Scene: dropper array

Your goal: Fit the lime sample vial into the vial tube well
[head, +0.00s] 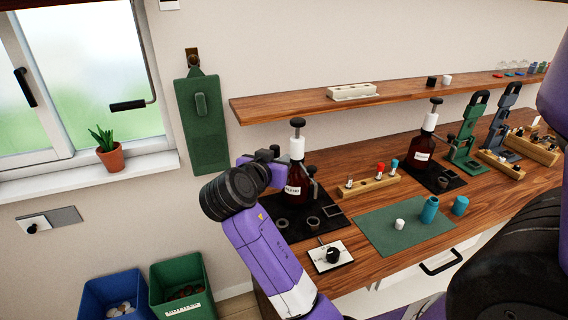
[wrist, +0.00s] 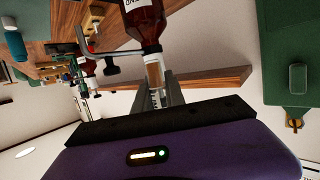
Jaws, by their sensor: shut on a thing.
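My gripper (wrist: 156,92) is shut on a small pale, tan-tinted piece (wrist: 154,73), which I take to be the sample vial; no lime colour shows on it. The brown bottle (wrist: 144,28) appears directly behind it, so where one ends and the other begins is unclear. In the head view my wrist hides the fingertips and the held piece, beside the left brown bottle (head: 294,186). Dark round cups (head: 313,222) stand on the black mat (head: 284,231) at that bottle's foot. I cannot tell which opening is the vial tube well.
A rack (head: 366,189) with several capped vials stands right of the left bottle. A white plate with a black knob (head: 332,255) lies near the front edge. The shelf (head: 400,97) runs above.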

